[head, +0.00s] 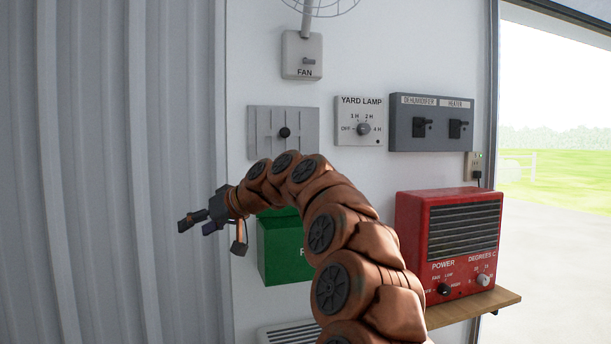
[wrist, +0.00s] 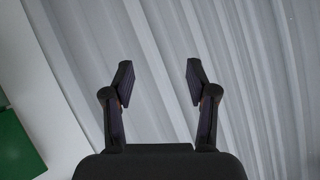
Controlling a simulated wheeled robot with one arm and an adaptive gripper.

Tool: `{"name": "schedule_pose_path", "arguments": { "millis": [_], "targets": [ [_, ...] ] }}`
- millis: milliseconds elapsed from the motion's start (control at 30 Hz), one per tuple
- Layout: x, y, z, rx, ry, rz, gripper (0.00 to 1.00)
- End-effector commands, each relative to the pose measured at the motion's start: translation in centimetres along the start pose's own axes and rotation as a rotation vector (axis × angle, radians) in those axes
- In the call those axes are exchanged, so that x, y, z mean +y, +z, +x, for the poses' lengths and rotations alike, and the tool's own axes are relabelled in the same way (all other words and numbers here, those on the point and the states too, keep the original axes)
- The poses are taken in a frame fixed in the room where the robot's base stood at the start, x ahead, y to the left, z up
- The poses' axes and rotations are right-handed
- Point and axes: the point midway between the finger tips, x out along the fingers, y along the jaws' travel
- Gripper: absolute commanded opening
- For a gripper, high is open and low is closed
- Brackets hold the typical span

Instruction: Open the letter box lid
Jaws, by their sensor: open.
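The letter box is most likely the green box (head: 280,252) on the white wall, partly hidden behind my arm in the head view. Only part of its lettering shows, and its top is mostly covered, so I cannot tell how its lid stands. A green edge of it also shows at the left of the wrist view (wrist: 18,150). My gripper (head: 184,222) is to the left of the green box, in front of the corrugated wall. In the wrist view my gripper (wrist: 158,75) is open, with nothing between its fingers.
A red heater (head: 450,240) stands on a wooden shelf (head: 470,308) at the right. Above are a fan switch (head: 302,55), a slider panel (head: 300,120), a yard lamp dial (head: 361,120) and a grey switch box (head: 431,122). The corrugated wall (head: 100,170) fills the left.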

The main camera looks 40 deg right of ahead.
Motion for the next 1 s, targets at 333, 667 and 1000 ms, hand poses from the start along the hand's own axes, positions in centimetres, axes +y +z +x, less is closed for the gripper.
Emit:
{"name": "schedule_pose_path", "arguments": {
  "millis": [333,667,1000],
  "targets": [
    [12.8,-7.7,-6.2,0.301,0.152,-0.045,0.57],
    [23.2,-10.5,-15.2,0.519,0.381,-0.143,0.57],
    [26.6,-10.8,-20.4,0.601,0.516,-0.221,0.57]
  ]
}}
